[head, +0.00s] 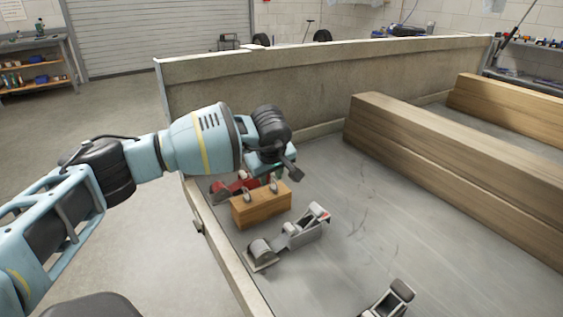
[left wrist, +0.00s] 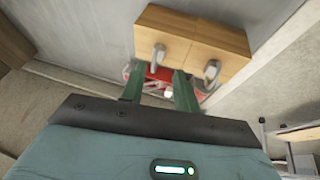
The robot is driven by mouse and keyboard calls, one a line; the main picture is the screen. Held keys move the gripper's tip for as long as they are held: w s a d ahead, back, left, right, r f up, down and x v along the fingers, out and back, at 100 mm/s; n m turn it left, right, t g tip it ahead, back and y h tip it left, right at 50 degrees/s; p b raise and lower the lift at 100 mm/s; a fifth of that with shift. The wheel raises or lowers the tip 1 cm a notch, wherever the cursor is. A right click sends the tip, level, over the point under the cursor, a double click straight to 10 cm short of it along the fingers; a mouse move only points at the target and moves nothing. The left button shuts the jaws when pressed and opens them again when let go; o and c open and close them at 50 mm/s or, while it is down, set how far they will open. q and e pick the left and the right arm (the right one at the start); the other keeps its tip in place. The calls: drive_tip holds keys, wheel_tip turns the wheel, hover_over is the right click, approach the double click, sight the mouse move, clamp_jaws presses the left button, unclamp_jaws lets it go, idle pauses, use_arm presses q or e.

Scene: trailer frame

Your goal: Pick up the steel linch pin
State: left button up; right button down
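Two grey metal looped pins stand on a wooden block (head: 262,208) in the trailer's near left corner. One pin (head: 247,197) is at the block's left and the other pin (head: 273,187) at its right. They also show in the left wrist view, as a left pin (left wrist: 158,55) and a right pin (left wrist: 211,72). I cannot tell which is the steel linch pin. My left gripper (head: 279,172) is above and just behind the block. My right gripper is not in view.
A red part (head: 232,186) lies behind the block, partly hidden by my gripper. A grey metal latch (head: 290,240) lies in front, and another grey part (head: 390,299) lies nearer. Trailer walls (head: 300,75) bound the bed; long timbers (head: 440,150) lie right. The middle bed is clear.

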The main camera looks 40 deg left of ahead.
sight(273, 193)
use_arm(q)
drive_tip(key=shift+w+f, duration=0.15)
drive_tip(key=shift+f, duration=0.25)
clamp_jaws()
wheel_tip(273, 193, up, 10)
drive_tip(key=shift+w+f+p, duration=0.15)
drive_tip(key=shift+w+p, duration=0.15)
drive_tip(key=shift+p, duration=0.15)
drive_tip(key=shift+a+f, duration=0.1)
drive_tip(key=shift+f, duration=0.1)
